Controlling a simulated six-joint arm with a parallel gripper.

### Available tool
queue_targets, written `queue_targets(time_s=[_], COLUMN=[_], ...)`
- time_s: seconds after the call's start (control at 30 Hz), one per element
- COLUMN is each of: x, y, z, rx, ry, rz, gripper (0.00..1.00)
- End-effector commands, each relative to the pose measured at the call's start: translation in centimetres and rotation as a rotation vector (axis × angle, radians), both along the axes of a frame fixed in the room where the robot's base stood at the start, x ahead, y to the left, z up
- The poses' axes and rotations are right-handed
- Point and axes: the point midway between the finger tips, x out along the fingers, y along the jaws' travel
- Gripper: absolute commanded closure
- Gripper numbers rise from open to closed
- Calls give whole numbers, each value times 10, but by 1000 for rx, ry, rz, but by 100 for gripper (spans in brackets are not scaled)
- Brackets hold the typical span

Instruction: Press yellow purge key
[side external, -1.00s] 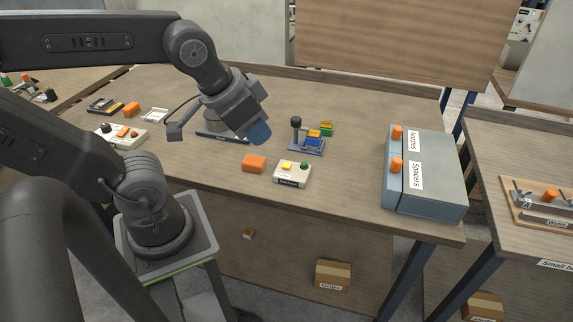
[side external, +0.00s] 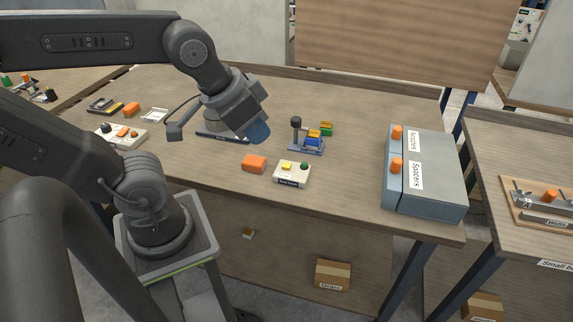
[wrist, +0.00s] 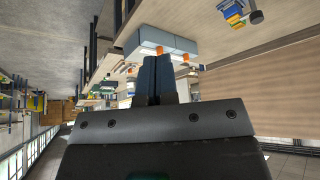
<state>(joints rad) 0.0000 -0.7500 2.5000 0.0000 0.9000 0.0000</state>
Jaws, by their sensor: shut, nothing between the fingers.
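A cream key box (side external: 291,175) lies near the front edge of the table in the side view. It has a yellow key (side external: 287,166) on its left and a green key (side external: 304,166) on its right. My gripper (side external: 259,132) is above the table, up and to the left of the key box and apart from it. In the wrist view my gripper (wrist: 156,62) has its two blue fingers together, with nothing between them. The key box cannot be made out in the wrist view.
An orange block (side external: 254,163) lies just left of the key box. A small blue press-like fixture (side external: 307,144) stands behind it. Grey-blue drawers (side external: 436,175) with orange knobs stand at the right. A second cream box (side external: 122,135) is at the left. Bare table lies right of the key box.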

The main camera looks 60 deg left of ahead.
Motion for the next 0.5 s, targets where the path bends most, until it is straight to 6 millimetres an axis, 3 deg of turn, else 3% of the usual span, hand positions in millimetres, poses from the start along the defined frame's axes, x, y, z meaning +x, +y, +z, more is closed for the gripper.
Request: queue_targets(time_s=[0.5], x=[5], y=[6], z=[-1], rx=[25], ry=[-11], rz=[11], gripper=[100])
